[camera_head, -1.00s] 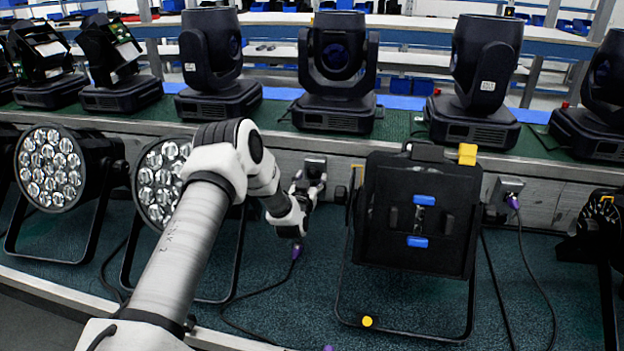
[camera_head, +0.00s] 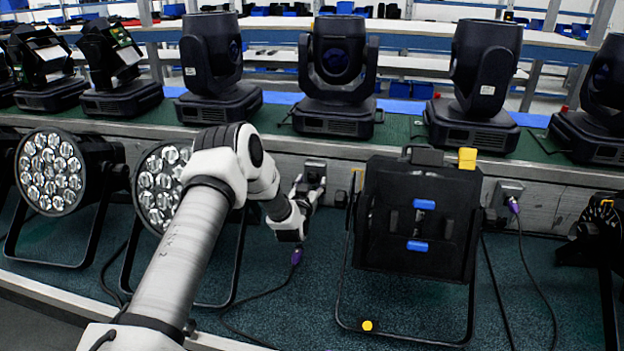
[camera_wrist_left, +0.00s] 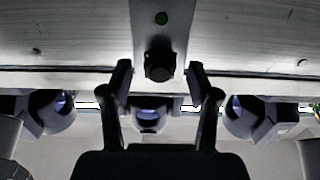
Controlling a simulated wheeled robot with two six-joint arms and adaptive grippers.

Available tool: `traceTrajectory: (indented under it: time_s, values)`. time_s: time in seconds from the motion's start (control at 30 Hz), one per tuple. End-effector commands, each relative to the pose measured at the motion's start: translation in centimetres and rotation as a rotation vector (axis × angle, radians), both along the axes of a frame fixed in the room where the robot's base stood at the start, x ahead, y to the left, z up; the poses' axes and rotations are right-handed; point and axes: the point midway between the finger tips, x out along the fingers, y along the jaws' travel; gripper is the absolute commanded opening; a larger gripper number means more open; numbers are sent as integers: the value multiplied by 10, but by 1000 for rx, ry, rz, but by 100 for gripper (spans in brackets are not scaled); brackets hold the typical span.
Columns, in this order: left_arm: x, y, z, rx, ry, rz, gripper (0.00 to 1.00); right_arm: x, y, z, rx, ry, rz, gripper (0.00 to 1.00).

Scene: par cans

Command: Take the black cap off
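The black cap (camera_wrist_left: 160,62) sticks out from the grey metal rail in the left wrist view, between my left gripper's fingers. My left gripper (camera_wrist_left: 160,80) is open, one finger on each side of the cap, with a visible gap on both sides. In the head view my left gripper (camera_head: 307,190) reaches the front of the rail, just below a dark square fitting (camera_head: 314,170). The cap cannot be clearly told from the fitting and fingers there. My right gripper is not in view.
A black par can (camera_head: 418,215) stands close to the right of my gripper, and another (camera_head: 160,185) is behind my left arm. A purple plug (camera_head: 296,255) on a cable is below the gripper. Moving-head lights (camera_head: 338,75) line the shelf above.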

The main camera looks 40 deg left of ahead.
Motion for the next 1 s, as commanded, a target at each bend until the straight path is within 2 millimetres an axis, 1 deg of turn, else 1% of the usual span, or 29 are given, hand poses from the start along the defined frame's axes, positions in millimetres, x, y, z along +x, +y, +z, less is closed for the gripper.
traceTrajectory:
  time_s: [0.03, 0.07, 0.1, 0.13, 0.17, 0.53, 1.0]
  values:
    - [0, 0, 0, 0, 0, 0, 38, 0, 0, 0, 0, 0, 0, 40]
    - [0, 0, 0, 0, 0, 0, 28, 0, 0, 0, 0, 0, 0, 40]
    - [0, 0, 0, 0, 0, 0, 13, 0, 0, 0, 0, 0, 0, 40]
    - [0, 0, 0, 0, 0, 0, 3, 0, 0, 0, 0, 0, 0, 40]
    - [0, 0, 0, 0, 0, 0, 0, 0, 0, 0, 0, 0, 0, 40]
    - [-1, -1, 1, 0, -1, 0, 0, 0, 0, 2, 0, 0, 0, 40]
    - [-18, -10, 1, 0, 0, 0, 0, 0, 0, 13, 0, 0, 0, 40]
